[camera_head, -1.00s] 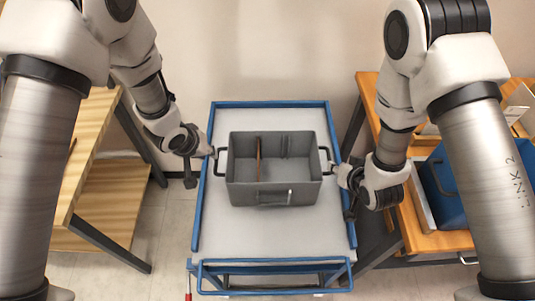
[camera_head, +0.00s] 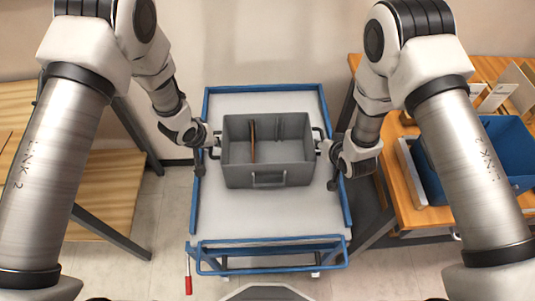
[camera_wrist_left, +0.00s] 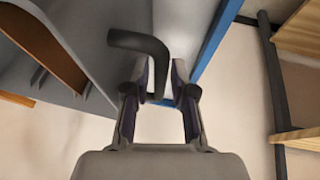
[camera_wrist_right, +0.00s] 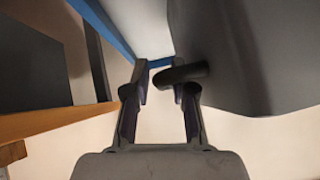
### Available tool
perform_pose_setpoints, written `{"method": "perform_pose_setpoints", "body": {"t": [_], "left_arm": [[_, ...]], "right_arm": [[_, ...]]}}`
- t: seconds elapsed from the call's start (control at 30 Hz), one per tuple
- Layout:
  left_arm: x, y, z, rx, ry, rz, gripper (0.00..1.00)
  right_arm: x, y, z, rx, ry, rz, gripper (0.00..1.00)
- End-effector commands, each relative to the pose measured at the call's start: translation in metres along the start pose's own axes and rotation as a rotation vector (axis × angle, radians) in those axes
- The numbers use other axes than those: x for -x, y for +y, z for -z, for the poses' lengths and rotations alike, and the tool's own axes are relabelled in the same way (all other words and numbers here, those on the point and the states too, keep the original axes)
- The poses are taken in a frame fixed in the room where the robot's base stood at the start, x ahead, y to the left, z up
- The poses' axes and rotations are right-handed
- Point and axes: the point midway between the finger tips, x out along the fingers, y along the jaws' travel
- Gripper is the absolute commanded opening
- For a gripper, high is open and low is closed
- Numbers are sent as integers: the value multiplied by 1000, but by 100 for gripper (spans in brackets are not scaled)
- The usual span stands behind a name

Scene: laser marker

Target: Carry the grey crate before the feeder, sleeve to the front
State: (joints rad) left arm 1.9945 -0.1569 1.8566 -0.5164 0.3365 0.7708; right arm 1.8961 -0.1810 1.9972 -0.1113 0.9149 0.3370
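The grey crate (camera_head: 296,176) sits on the grey-topped cart (camera_head: 215,215), with a brown divider (camera_head: 252,143) inside towards the left. A framed bracket (camera_head: 268,179) shows on its near wall; I cannot tell whether this is the sleeve. My left gripper (camera_head: 213,142) is at the left handle; in the left wrist view the dark handle (camera_wrist_left: 140,42) reaches between its parted fingers (camera_wrist_left: 163,80). My right gripper (camera_head: 324,147) is at the right handle; in the right wrist view that handle (camera_wrist_right: 183,73) reaches between its parted fingers (camera_wrist_right: 163,88). I cannot identify the feeder.
The cart has raised blue rails (camera_head: 193,180) and a blue push bar (camera_head: 272,240) at the near side. A wooden table (camera_head: 435,218) on the right holds a blue bin (camera_head: 505,140) and upright panels. Wooden shelving (camera_head: 110,190) stands at the left. A red-handled tool (camera_head: 188,284) hangs near the cart's near-left corner.

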Motion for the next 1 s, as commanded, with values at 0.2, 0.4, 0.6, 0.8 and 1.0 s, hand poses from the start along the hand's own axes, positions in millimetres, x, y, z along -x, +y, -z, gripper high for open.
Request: {"method": "perform_pose_setpoints", "body": {"t": [0.2,0.4,0.6,0.8,1.0], "left_arm": [[0,0,0,0,0,0,25],[0,0,0,-1,0,0,0],[0,0,0,-1,0,0,0],[11,2,5,-1,1,0,0],[38,8,16,-1,0,0,0]], "right_arm": [[0,0,0,0,0,0,25],[0,0,0,0,0,0,0],[0,0,1,0,1,0,0],[8,-2,9,0,2,0,0],[28,-8,29,0,2,0,0]]}}
